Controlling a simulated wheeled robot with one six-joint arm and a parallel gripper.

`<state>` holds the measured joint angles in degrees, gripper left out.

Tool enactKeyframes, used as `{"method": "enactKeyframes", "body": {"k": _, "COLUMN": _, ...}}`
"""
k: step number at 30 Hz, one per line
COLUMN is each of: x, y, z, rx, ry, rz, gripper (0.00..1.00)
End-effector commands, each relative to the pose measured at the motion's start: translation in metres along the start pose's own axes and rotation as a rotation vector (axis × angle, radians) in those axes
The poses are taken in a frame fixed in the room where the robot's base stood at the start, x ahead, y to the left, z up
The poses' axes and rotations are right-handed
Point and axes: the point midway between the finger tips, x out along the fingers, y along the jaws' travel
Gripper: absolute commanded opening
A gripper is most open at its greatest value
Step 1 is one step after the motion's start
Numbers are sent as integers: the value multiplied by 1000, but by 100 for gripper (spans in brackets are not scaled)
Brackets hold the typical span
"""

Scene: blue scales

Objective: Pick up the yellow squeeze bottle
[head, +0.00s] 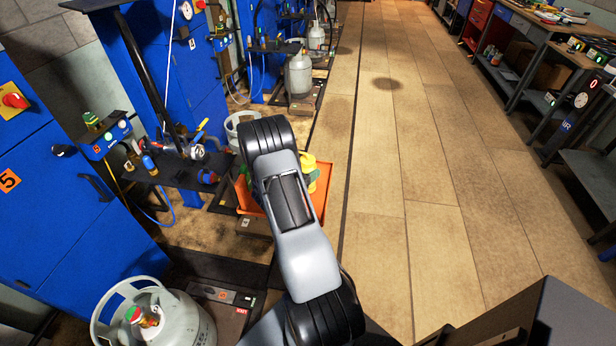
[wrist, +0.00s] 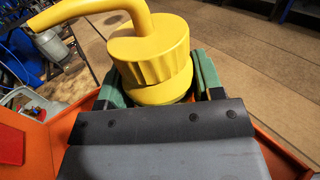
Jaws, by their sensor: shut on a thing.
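The yellow squeeze bottle (wrist: 152,50) shows large in the wrist view, with its ribbed cap and bent spout pointing up and left. My gripper (wrist: 160,95) is shut on it, with a green finger on either side just below the cap. The bottle's lower body is hidden behind the gripper. In the head view a small part of the yellow bottle (head: 309,168) shows at the right of my arm, over the orange tray (head: 325,196). I cannot tell whether the bottle touches the tray.
Blue cabinets (head: 40,200) and weighing stations line the left side. A grey gas cylinder (head: 160,315) stands at the lower left, and another (head: 300,75) stands farther back. The tiled floor (head: 430,190) is clear on the right, up to the workbenches (head: 550,50).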

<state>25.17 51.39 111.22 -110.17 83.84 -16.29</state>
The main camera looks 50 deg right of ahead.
Motion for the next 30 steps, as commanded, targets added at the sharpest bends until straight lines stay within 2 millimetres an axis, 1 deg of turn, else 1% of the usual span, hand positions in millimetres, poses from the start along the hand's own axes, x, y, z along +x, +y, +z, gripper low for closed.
{"method": "enactKeyframes", "body": {"k": 1, "x": 0, "y": 0, "z": 0, "rx": 0, "ry": 0, "rz": 0, "gripper": 39}}
{"method": "enactKeyframes", "body": {"k": 4, "x": 0, "y": 0, "z": 0, "rx": 0, "ry": 0, "rz": 0, "gripper": 29}}
{"method": "enactKeyframes", "body": {"k": 5, "x": 0, "y": 0, "z": 1, "rx": 1, "ry": -1, "rz": 0, "gripper": 28}}
{"method": "enactKeyframes", "body": {"k": 13, "x": 0, "y": 0, "z": 2, "rx": 2, "ry": -2, "rz": 0, "gripper": 28}}
{"method": "enactKeyframes", "body": {"k": 17, "x": 0, "y": 1, "z": 9, "rx": 3, "ry": -2, "rz": 0, "gripper": 28}}
{"method": "enactKeyframes", "body": {"k": 20, "x": 0, "y": 0, "z": 21, "rx": 5, "ry": -3, "rz": 0, "gripper": 28}}
{"method": "enactKeyframes", "body": {"k": 22, "x": 0, "y": 1, "z": 35, "rx": 8, "ry": -3, "rz": 0, "gripper": 28}}
{"method": "enactKeyframes", "body": {"k": 30, "x": -24, "y": -41, "z": 90, "rx": 5, "ry": -2, "rz": 1, "gripper": 28}}
